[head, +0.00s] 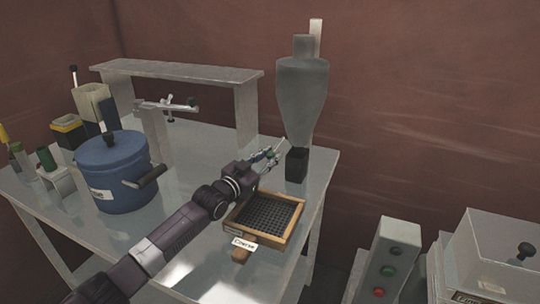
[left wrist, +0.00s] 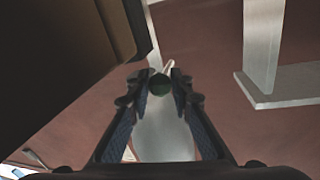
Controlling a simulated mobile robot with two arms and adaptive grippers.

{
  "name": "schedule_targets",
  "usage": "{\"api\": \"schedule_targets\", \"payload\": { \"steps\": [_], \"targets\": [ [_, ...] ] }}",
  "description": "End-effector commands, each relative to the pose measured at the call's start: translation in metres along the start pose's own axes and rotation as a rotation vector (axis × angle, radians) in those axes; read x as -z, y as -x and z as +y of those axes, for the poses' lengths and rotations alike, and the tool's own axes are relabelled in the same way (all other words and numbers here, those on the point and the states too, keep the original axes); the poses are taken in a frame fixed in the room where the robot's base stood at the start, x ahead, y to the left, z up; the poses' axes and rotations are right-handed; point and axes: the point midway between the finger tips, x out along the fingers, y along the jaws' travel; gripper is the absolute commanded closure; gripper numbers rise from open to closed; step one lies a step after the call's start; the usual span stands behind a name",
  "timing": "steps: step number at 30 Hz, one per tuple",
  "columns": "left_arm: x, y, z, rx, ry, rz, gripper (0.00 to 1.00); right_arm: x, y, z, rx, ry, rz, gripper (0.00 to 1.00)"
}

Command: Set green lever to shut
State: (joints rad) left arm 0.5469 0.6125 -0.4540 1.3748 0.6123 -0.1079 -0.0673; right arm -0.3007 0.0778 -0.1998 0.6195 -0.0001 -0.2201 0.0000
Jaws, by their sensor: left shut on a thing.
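The powder filler (head: 302,95) is a tall grey hopper with a black block (head: 297,165) beneath it, at the table's back right corner. My left gripper (head: 274,153) is just left of the hopper's lower end. In the left wrist view, the round dark green knob of the green lever (left wrist: 158,84) sits between the fingertips of the left gripper (left wrist: 159,80), which is shut on it. A pale rod tip shows beside the knob. In the head view the fingers mostly hide the lever, so its setting cannot be told. My right gripper is not in view.
A wooden-framed sieve (head: 264,217) lies below my left gripper. A blue pot (head: 113,172) stands on the table (head: 190,240) at left, with small containers behind it. A grey raised shelf (head: 175,69) stands at the back. A button box (head: 388,262) is at lower right.

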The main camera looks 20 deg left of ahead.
Motion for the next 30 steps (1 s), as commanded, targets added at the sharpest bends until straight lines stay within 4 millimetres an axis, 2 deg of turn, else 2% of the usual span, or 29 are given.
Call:
{"api": "schedule_targets", "payload": {
  "steps": [1, 3, 4, 9, 20, 23, 30],
  "targets": [
    [-0.010, 0.001, 0.004, -0.005, 0.001, -0.020, 1.00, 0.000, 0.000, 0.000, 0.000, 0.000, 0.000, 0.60],
    [-0.010, 0.001, 0.004, -0.006, 0.001, -0.020, 1.00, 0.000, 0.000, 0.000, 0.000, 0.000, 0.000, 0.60],
    [-0.010, 0.001, 0.004, -0.006, 0.001, -0.020, 0.79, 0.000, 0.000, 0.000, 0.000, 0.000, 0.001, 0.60],
    [-0.007, 0.001, 0.003, -0.004, 0.001, -0.014, 0.63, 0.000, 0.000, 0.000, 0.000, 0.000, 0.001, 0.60],
    [-0.004, 0.005, 0.001, -0.002, 0.001, -0.008, 0.63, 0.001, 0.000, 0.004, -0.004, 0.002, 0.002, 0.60],
    [-0.005, 0.015, 0.001, -0.002, 0.001, -0.009, 0.63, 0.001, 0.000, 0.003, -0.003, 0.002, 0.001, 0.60],
    [-0.005, 0.057, 0.002, -0.003, 0.000, -0.011, 0.63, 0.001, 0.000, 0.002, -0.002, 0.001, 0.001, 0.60]
  ]
}}
